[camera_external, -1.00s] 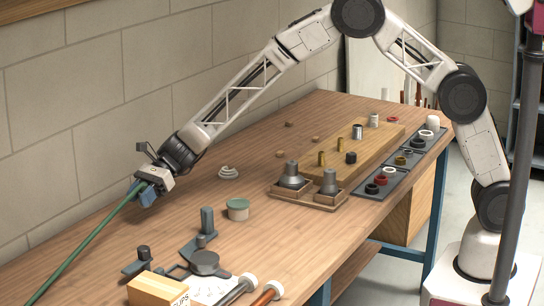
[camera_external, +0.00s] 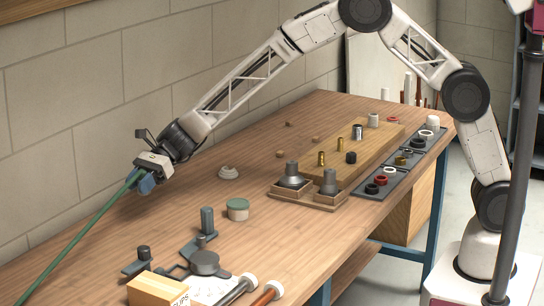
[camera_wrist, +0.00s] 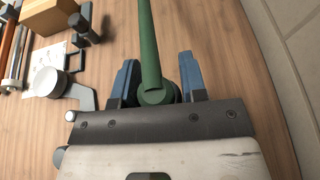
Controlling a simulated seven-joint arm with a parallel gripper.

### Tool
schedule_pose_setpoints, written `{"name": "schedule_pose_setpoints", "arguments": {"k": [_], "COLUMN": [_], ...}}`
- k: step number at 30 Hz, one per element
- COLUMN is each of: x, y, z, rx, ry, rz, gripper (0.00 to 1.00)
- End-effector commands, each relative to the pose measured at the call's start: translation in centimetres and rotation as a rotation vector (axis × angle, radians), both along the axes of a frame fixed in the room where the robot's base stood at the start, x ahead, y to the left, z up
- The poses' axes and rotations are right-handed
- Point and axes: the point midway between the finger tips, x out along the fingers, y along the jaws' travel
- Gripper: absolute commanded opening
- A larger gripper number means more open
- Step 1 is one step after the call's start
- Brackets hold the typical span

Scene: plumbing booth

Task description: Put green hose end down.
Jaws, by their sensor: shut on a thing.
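The green hose (camera_external: 85,237) runs from my gripper (camera_external: 143,184) down to the lower left edge of the outside view. My gripper is shut on the hose's end, low over the left rear of the wooden bench near the block wall. In the wrist view the green hose (camera_wrist: 150,48) extends away between the two blue fingers of my gripper (camera_wrist: 157,88). Its round end sits at the finger bases. I cannot tell whether the hose end touches the bench.
A dark clamp fixture (camera_external: 204,262), a cardboard box (camera_external: 158,288) and pipes (camera_external: 268,294) stand at the bench front. A green-sided tub (camera_external: 238,210) and a pale coil (camera_external: 228,172) lie to the right. A fittings board (camera_external: 345,155) is farther back. Bare wood surrounds my gripper.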

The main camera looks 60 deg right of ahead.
Motion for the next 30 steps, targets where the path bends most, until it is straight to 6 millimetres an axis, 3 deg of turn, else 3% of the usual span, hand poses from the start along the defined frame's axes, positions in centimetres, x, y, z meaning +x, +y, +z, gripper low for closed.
{"name": "schedule_pose_setpoints", "arguments": {"k": [8,24,30], "x": [0.3,0.7,0.4], "y": [-2.3,-16.4,-19.3], "z": [0.1,0.3,0.3], "rx": [0.0,0.0,0.0], "ry": [0.0,-0.003,-0.005], "rz": [-0.024,-0.17,-0.202], "gripper": [0.15,0.15,0.15]}}
